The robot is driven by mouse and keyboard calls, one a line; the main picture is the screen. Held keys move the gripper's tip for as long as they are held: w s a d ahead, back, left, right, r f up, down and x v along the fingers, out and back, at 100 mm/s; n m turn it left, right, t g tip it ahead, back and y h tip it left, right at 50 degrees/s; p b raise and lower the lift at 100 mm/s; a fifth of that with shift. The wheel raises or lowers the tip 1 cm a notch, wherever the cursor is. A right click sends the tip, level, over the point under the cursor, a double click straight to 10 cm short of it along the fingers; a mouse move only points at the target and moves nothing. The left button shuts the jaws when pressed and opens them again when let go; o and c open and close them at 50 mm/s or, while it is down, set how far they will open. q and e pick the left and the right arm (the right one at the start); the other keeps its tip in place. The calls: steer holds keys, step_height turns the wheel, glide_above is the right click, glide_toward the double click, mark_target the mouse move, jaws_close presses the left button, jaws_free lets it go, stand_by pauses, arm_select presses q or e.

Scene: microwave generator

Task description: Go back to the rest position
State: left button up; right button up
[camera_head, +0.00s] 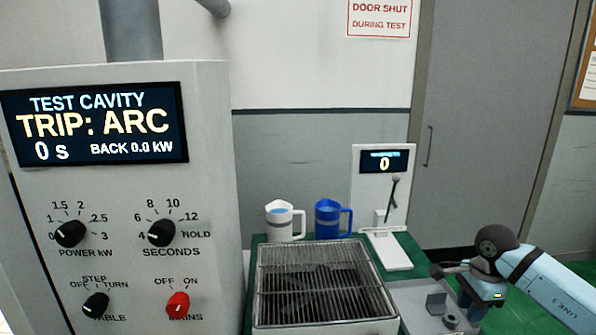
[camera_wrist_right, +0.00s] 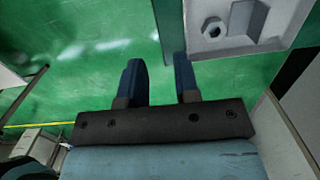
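My right gripper (camera_wrist_right: 157,75) is open, its two dark blue fingers apart with nothing between them. In the right wrist view green surface shows beyond the fingers, and a grey tray (camera_wrist_right: 222,50) is beside the right finger. In the head view my right arm comes in from the right, and its blue wrist is beside the grey tray (camera_head: 418,312) at the lower right. My left gripper is in neither view.
The test cavity panel (camera_head: 120,200) stands close on the left and reads "TRIP: ARC". A wire grate box (camera_head: 320,285) is at the front centre. A white mug (camera_head: 281,224), a blue mug (camera_head: 327,222) and a white display stand (camera_head: 383,160) reading 0 are behind it.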

steer(key=s+a+f+m+y, duration=0.1)
steer(key=s+a+f+y, duration=0.15)
steer(key=a, duration=0.45)
steer(key=s+a+f+m+y, duration=0.1)
steer(key=a+f+y, duration=0.3)
steer(key=a, duration=0.3)
steer(key=s+a+r+m+t+y, duration=0.2)
steer(key=s+a+m+t+y, duration=0.5)
steer(key=a+m+y, duration=0.6)
steer(key=s+d+f+n+t+h, duration=0.1)
steer(key=s+d+f+n+h, duration=0.2)
steer(key=s+f+n+h, duration=0.65)
steer(key=s+d+f+n+t+h, duration=0.2)
steer(key=d+f+n, duration=0.15)
steer(key=n, duration=1.05)
steer(key=s+d+f+n+t+h, duration=0.15)
steer(key=s+f+n+h, duration=0.45)
steer(key=n, duration=0.6)
arm_select(q)
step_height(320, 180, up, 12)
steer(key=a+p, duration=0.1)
steer(key=p, duration=1.2)
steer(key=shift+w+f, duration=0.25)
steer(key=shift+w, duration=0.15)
arm_select(e)
step_height(320, 180, up, 11)
steer(key=d, duration=0.1)
steer(key=shift+f, duration=0.15)
